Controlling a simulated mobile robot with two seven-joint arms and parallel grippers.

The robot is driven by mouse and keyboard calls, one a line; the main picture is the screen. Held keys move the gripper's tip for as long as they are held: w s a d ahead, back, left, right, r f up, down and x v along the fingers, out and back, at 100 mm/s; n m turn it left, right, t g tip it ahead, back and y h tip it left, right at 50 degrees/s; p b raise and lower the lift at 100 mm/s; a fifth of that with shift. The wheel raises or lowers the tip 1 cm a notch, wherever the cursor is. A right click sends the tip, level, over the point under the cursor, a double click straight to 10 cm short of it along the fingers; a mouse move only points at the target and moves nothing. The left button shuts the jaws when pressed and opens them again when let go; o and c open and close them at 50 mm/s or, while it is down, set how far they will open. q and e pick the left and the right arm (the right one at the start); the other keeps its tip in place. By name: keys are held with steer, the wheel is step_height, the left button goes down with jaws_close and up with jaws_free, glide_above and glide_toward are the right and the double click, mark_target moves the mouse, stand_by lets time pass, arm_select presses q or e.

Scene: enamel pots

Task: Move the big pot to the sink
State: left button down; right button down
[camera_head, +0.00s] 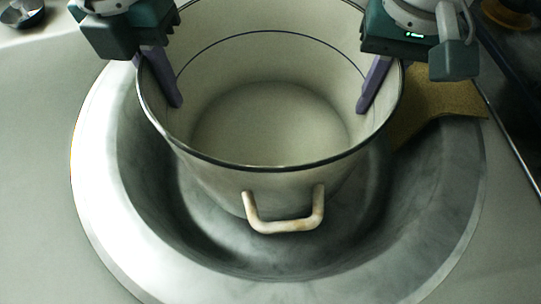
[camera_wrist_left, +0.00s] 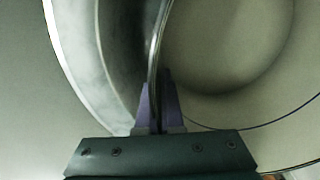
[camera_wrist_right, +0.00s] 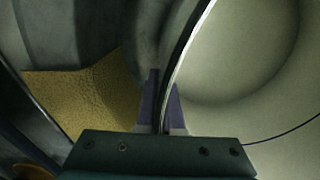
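The big pot (camera_head: 270,180) is cream enamel with a dark rim and a pale handle on its near side. It is upright in or just above the round grey metal sink (camera_head: 110,215); I cannot tell whether it touches the bottom. My left gripper (camera_head: 168,85) has its purple fingers on either side of the pot's left wall, and the rim runs between them in the left wrist view (camera_wrist_left: 157,105). My right gripper (camera_head: 375,85) grips the right wall the same way, shown in the right wrist view (camera_wrist_right: 162,105). The pot's inside is empty.
A yellow-brown sponge-like pad (camera_head: 435,100) lies at the sink's right back edge, close to the pot. A small metal bowl (camera_head: 22,12) stands at the far left. The grey counter (camera_head: 35,170) left of the sink is clear.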

mark_target(179, 117)
arm_select(q)
steer(key=shift+w+f, duration=0.1)
arm_select(e)
steer(key=shift+d+f, duration=0.1)
